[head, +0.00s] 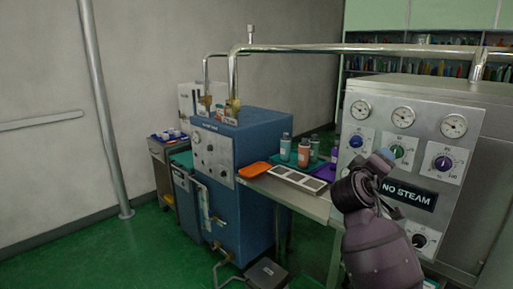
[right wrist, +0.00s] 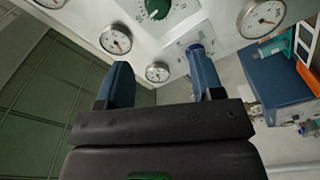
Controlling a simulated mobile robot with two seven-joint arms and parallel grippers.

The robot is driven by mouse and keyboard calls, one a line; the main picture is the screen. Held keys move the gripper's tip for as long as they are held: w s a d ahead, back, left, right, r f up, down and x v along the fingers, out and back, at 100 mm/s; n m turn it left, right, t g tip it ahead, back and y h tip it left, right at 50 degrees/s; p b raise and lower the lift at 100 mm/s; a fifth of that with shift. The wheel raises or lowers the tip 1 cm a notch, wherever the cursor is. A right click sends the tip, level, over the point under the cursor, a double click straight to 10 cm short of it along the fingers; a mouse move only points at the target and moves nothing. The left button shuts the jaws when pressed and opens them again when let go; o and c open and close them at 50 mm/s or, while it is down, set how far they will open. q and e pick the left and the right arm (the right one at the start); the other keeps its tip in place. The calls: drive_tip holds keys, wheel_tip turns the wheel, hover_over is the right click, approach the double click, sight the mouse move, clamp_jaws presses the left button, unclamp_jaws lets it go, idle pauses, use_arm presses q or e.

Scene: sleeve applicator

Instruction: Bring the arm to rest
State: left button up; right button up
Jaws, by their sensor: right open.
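My right arm comes in from the lower right in the head view, and its dark gripper (head: 372,165) is raised in front of the steel control panel (head: 425,95). The right wrist view shows the gripper (right wrist: 162,80) with its two blue fingers spread and nothing between them. The blue knob (head: 356,142) is left of the fingers in the head view. It also shows at the right finger's tip in the right wrist view (right wrist: 194,49); I cannot tell whether they touch. My left gripper is not in view.
The panel carries a green knob (head: 398,152), a purple knob (head: 443,163), several gauges (head: 403,117) and a "NO STEAM" display (head: 408,194). Left of it, a table holds bottles (head: 304,152), an orange tray (head: 254,170) and a white frame (head: 298,179). A blue machine (head: 240,190) stands beyond.

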drive_tip(key=w+a+f+n+t+y, duration=0.1)
drive_tip(key=w+a+n+t+y, duration=0.15)
drive_tip(key=a+t+y, duration=0.4)
drive_tip(key=s+a+f+g+y, duration=0.1)
drive_tip(key=s+a+f+y, duration=0.15)
drive_tip(key=f, duration=0.45)
drive_tip(key=s+a+f+y, duration=0.1)
drive_tip(key=s+f+y, duration=0.25)
drive_tip(key=f, duration=0.45)
drive_tip(key=s+d+f+m+g, duration=0.2)
drive_tip(key=s+f+m+g, duration=0.2)
drive_tip(key=s+f, duration=2.2)
drive_tip(key=s+g, duration=0.2)
drive_tip(key=s, duration=0.1)
drive_tip(key=shift+s+d+f+y, duration=0.15)
drive_tip(key=shift+d+f+y, duration=0.05)
drive_tip(key=shift+f+y, duration=0.15)
drive_tip(key=shift+m, duration=0.25)
